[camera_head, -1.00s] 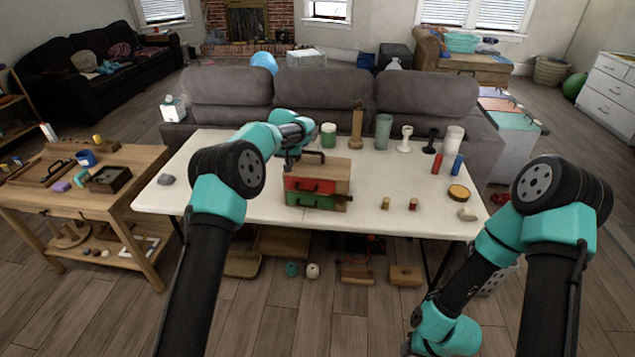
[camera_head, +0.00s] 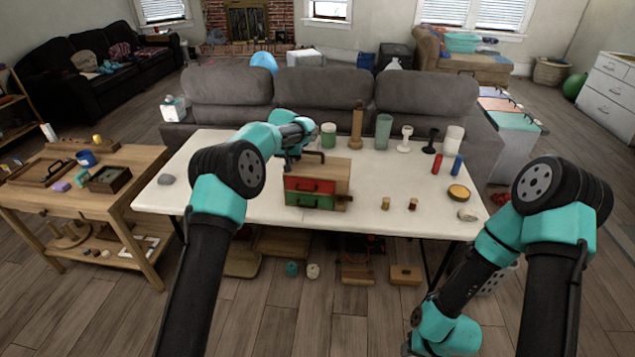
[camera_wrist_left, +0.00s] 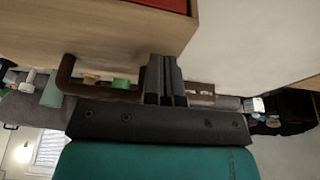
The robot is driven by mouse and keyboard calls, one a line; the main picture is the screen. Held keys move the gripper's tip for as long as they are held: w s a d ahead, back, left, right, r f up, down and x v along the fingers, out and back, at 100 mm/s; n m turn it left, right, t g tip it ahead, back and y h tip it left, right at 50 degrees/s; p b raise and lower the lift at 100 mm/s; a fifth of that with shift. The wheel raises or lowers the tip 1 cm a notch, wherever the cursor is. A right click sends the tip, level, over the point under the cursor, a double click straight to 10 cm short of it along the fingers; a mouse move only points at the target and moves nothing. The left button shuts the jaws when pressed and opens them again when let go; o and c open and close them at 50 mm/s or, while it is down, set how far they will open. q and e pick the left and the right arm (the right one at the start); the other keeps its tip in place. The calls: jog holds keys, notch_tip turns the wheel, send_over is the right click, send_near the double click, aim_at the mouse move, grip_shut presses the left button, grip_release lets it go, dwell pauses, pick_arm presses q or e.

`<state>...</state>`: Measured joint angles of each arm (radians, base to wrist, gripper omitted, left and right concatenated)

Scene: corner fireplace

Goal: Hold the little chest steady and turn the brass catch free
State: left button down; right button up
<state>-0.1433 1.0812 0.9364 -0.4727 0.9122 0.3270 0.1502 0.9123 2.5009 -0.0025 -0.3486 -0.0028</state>
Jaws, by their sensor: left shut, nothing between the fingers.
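The little chest (camera_head: 340,172) stands on the white table, with a wooden body, a red drawer (camera_head: 303,184) above a green drawer (camera_head: 303,199), and a dark handle on top. A small brownish piece (camera_head: 349,198) sticks out at its lower right side; I cannot tell whether it is the brass catch. My left gripper (camera_head: 290,162) is at the chest's upper left, fingers shut and empty. In the left wrist view the shut fingers (camera_wrist_left: 165,78) are close to the chest's wooden side (camera_wrist_left: 95,30), beside the brown handle (camera_wrist_left: 66,75); contact is unclear. My right gripper is out of view.
On the white table (camera_head: 235,195), a green jar (camera_head: 328,135), a wooden post (camera_head: 357,128) and several cups stand behind the chest. Two small blocks (camera_head: 412,204), a round tin (camera_head: 458,193) and a stone lie to the right.

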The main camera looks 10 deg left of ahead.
pick_arm(q)
jog(key=shift+f, duration=0.85)
dwell(0.7)
